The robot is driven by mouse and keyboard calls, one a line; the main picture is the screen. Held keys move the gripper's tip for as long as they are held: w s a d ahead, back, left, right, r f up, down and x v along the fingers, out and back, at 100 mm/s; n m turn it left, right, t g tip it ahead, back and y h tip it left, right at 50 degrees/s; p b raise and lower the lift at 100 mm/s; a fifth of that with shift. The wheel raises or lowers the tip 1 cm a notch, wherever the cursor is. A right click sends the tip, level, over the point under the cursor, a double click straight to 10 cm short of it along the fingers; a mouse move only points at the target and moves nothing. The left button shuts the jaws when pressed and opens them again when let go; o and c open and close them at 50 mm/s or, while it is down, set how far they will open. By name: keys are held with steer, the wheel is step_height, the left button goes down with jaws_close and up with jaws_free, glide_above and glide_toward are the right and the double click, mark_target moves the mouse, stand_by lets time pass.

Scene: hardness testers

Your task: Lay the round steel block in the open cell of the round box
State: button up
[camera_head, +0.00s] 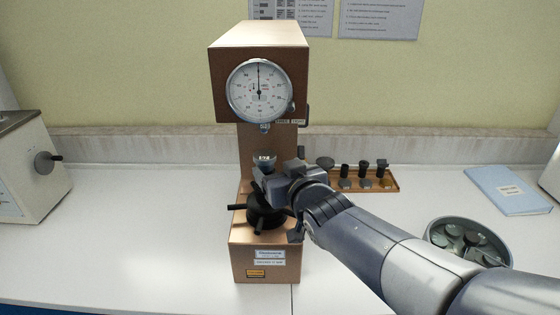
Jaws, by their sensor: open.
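A small round steel piece (265,158), seemingly the steel block, sits at the anvil of the copper-coloured hardness tester (260,85), below its dial. My gripper (263,175) is open at the anvil, just below and in front of this piece. The gripper body hides part of the anvil, and I cannot tell whether the fingers touch the piece. The round box (429,238) stands open on the bench at the right, with several round grey blocks inside. My arm hides part of its lower edge, and its open cell is not clear from here.
A copper-coloured rack (392,184) with several dark fittings lies behind my arm. A blue folder (507,190) lies at the right back. Another machine (30,165) stands at the left. The tester's black handwheel (262,210) sticks out below my gripper. The bench left of the tester is clear.

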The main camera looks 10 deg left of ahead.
mark_target(267, 158)
steer(key=shift+p+x, duration=1.05)
steer(key=shift+x, duration=3.65)
steer(key=shift+s+a+r, duration=0.1)
steer(key=shift+a, duration=0.05)
steer(key=shift+c, duration=0.2)
